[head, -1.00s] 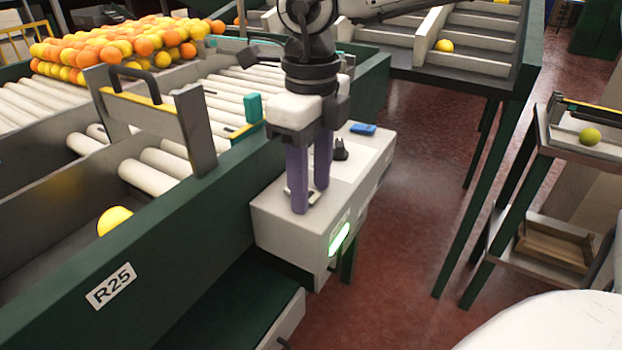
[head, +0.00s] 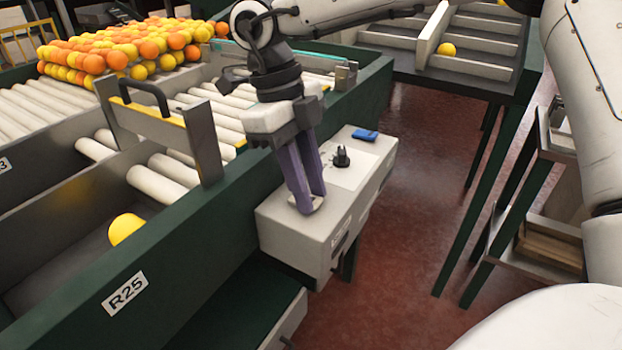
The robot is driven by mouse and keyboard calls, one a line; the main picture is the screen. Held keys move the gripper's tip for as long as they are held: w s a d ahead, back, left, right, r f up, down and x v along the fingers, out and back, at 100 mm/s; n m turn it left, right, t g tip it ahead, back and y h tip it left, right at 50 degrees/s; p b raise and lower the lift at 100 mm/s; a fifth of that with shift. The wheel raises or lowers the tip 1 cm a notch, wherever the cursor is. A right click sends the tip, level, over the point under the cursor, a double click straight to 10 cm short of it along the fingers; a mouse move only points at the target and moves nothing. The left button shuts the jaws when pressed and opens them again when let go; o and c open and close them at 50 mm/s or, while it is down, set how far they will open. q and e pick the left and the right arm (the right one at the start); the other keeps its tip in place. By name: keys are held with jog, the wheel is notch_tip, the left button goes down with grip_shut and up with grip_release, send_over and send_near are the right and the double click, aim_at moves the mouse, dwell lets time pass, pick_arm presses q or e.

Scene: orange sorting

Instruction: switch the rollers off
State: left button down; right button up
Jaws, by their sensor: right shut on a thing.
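A white control box (head: 295,240) is fixed to the side of the dark green conveyor frame. My right gripper (head: 309,207) points down over its near end, with its purple fingers shut on a small switch (head: 319,203) on the box top. The fingers hide most of that switch, so its setting cannot be read. My left gripper is not in view.
A black knob (head: 342,157) and a blue object (head: 365,135) are on the box top. Oranges (head: 120,50) are piled at the back left, and one yellow fruit (head: 125,229) lies in the near channel. A divided sorting tray (head: 483,47) stands at the back right. Red floor lies between.

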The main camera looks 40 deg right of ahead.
dwell(0.3)
jog(key=o, duration=1.1)
jog(key=shift+c, duration=0.2)
jog(key=shift+w+a+r, duration=0.1)
jog(key=shift+w+r, duration=0.15)
jog(key=shift+r, duration=0.3)
jog(key=p+v, duration=0.1)
jog(key=v, duration=0.8)
jog(key=shift+r, duration=0.1)
